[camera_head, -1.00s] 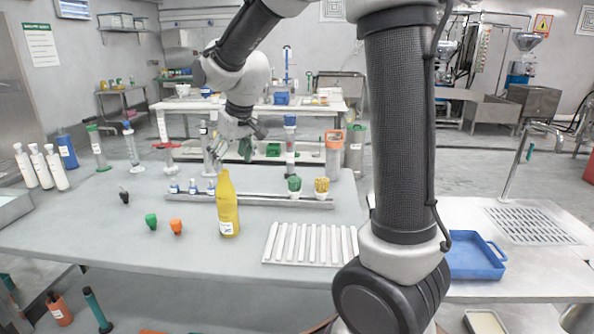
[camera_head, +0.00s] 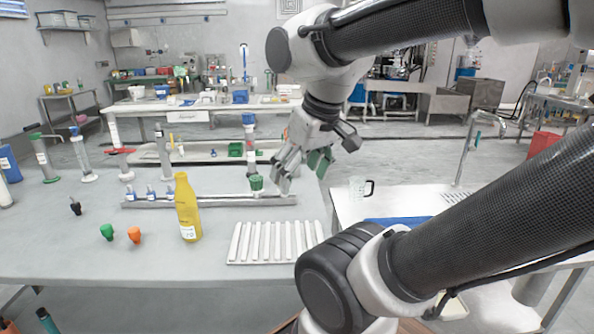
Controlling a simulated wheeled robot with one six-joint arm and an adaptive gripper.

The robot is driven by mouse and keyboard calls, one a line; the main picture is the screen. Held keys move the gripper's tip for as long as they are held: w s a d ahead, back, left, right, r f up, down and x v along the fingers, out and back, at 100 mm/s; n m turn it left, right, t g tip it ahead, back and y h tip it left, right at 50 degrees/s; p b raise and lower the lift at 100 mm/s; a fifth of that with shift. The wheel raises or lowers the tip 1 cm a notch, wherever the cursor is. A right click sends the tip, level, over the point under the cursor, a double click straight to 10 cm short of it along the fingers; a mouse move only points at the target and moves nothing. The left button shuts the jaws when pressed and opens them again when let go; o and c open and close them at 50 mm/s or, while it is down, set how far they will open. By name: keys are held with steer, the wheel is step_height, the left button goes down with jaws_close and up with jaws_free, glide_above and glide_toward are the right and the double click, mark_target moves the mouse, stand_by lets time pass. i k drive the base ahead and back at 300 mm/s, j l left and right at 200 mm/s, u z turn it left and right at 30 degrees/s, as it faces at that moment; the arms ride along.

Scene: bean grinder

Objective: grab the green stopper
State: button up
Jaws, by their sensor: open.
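The green stopper (camera_head: 107,232) is a small rounded green piece with a darker narrow end. It lies on the grey table at front left, just left of an orange stopper (camera_head: 134,235). My gripper (camera_head: 281,181) is open and hangs over the right part of the table, well to the right of the green stopper and apart from it. A dark green part shows beside the gripper's fingers; I cannot tell what it is.
A yellow bottle (camera_head: 188,210) stands between the stoppers and my gripper. A black stopper (camera_head: 76,206) lies behind the green one. A rail (camera_head: 215,200) with small bottles and a white ribbed rack (camera_head: 275,243) are on the table.

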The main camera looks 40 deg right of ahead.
mark_target(106, 230)
steer(key=i+j+u, duration=0.15)
steer(key=i+j, duration=0.2)
steer(key=j, duration=0.25)
steer(key=i+j+u, duration=0.1)
steer(key=i+j, duration=0.25)
steer(key=j, duration=0.15)
steer(key=i+j+u, duration=0.15)
steer(key=i+j, duration=0.25)
steer(key=j, duration=0.15)
